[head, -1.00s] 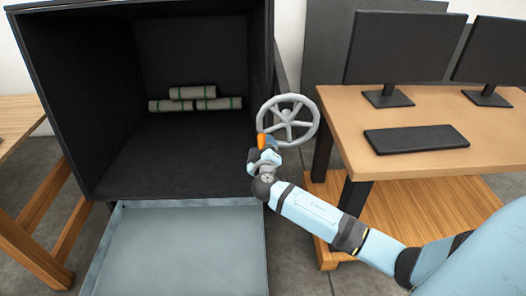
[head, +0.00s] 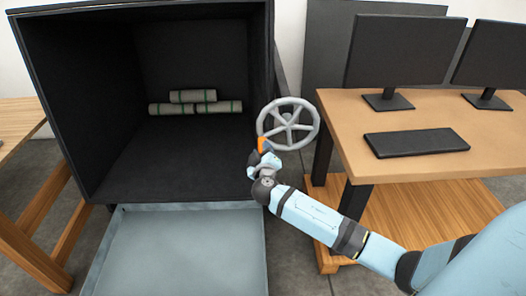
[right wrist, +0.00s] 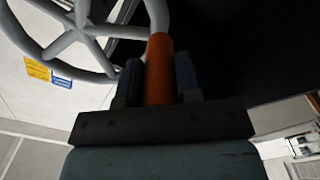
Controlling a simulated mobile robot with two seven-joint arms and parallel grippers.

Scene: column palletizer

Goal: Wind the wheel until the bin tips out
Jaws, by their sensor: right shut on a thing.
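The grey spoked wheel (head: 288,124) stands at the right side of the dark bin (head: 115,175). Its orange handle (head: 263,144) sits at the lower left of the rim. My right gripper (head: 264,157) is shut on this handle; the right wrist view shows the orange handle (right wrist: 159,70) between the two fingers, with the wheel (right wrist: 75,30) beyond. The bin's open front faces me. Several grey rolls with green bands (head: 195,103) lie stacked at its back. My left gripper is not in view.
A pale grey tray (head: 180,245) lies below the bin's front edge and is empty where it shows. A desk (head: 430,110) with a keyboard (head: 416,142) and two monitors (head: 402,55) stands close on the right. A wooden table (head: 20,125) is at the left.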

